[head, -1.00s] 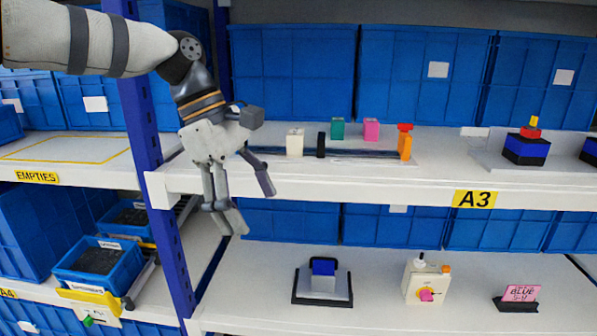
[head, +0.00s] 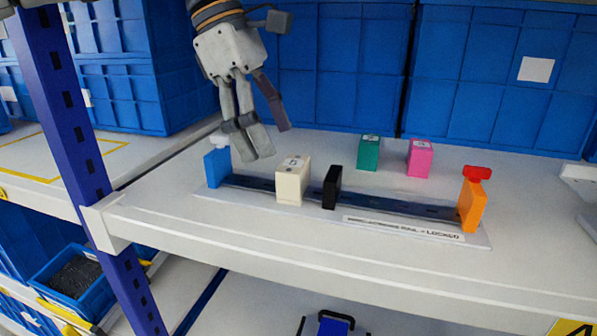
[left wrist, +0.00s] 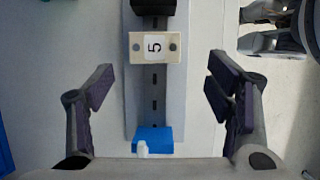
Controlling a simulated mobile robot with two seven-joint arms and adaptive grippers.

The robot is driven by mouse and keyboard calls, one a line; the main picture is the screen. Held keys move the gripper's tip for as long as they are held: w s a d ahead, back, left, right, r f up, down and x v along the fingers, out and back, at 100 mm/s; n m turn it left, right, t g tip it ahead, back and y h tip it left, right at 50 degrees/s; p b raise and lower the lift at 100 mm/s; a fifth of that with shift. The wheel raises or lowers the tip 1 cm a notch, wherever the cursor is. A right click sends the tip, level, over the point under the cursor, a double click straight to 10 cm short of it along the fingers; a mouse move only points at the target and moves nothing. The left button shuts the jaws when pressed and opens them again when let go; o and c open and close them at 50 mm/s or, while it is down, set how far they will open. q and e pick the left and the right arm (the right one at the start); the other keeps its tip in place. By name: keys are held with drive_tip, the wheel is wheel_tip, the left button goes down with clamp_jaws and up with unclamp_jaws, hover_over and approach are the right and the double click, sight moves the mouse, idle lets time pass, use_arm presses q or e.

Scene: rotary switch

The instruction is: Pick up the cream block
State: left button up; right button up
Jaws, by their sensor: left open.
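The cream block (head: 293,180) stands upright on the dark rail (head: 390,205), between a blue end piece (head: 216,167) and a black block (head: 331,187). In the left wrist view the cream block (left wrist: 155,47) shows its top, with a label reading 5 and two dark dots. My left gripper (head: 262,140) is open and empty, above and behind the rail, to the upper left of the cream block. In the left wrist view its two fingers (left wrist: 160,92) are wide apart, either side of the rail, and the block lies beyond the tips.
An orange end piece (head: 471,205) with a red top closes the rail's right end. A green block (head: 369,153) and a pink block (head: 419,158) stand behind the rail. Blue crates (head: 350,70) line the back. A blue post (head: 62,110) stands at left.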

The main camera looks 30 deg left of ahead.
sight(290, 163)
use_arm(q)
drive_tip(key=x, duration=0.7)
drive_tip(key=shift+w+d, duration=0.25)
drive_tip(key=shift+w, duration=0.15)
drive_tip(key=c, duration=1.2)
